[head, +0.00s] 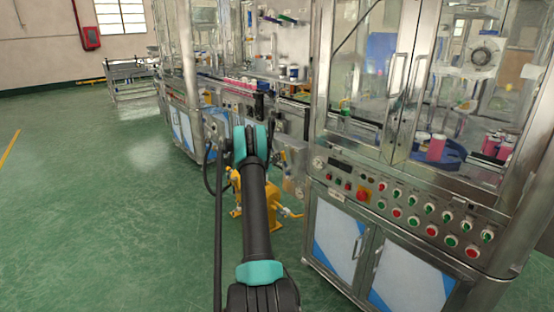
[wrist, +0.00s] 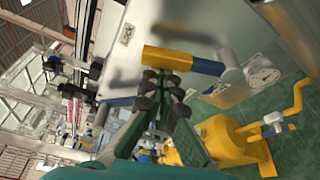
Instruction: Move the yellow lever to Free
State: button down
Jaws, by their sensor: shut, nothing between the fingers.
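The yellow lever (wrist: 168,59) shows in the wrist view as a short yellow bar with a blue section (wrist: 208,66) at its right. It joins a grey metal fitting (wrist: 232,78) on a steel panel. My gripper (wrist: 160,80) is shut and empty, its dark fingertips right at the lever's lower side in the picture. I cannot tell whether they touch it. In the head view my arm hides the gripper, and I cannot make out the lever there. No marking for Free is readable.
A yellow machine (wrist: 225,140) stands on the green floor near the gripper; it also shows in the head view (head: 258,205). A steel cabinet with a button panel (head: 405,205) stands close at the right. Open floor (head: 90,200) lies at the left.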

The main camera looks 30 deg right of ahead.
jog(key=s+m, duration=0.1)
jog(key=s+r+m+h, duration=0.1)
jog(key=m, duration=0.1)
jog(key=shift+s+d+t, duration=0.15)
jog(key=shift+s+t, duration=0.15)
jog(key=shift+t, duration=0.1)
jog(key=s+m+h, duration=0.1)
jog(key=s+m, duration=0.1)
jog(key=m, duration=0.1)
jog(key=shift+s+d+m, duration=0.1)
jog(key=shift+s+m, duration=0.05)
jog(key=shift+m, duration=0.15)
jog(key=shift+s+f, duration=0.2)
jog(key=shift+s, duration=0.7)
jog(key=shift+s+d, duration=0.1)
jog(key=shift+s, duration=0.05)
send_near(284, 158)
jog(key=shift+s+a+r, duration=0.25)
jog(key=shift+a+r, duration=0.8)
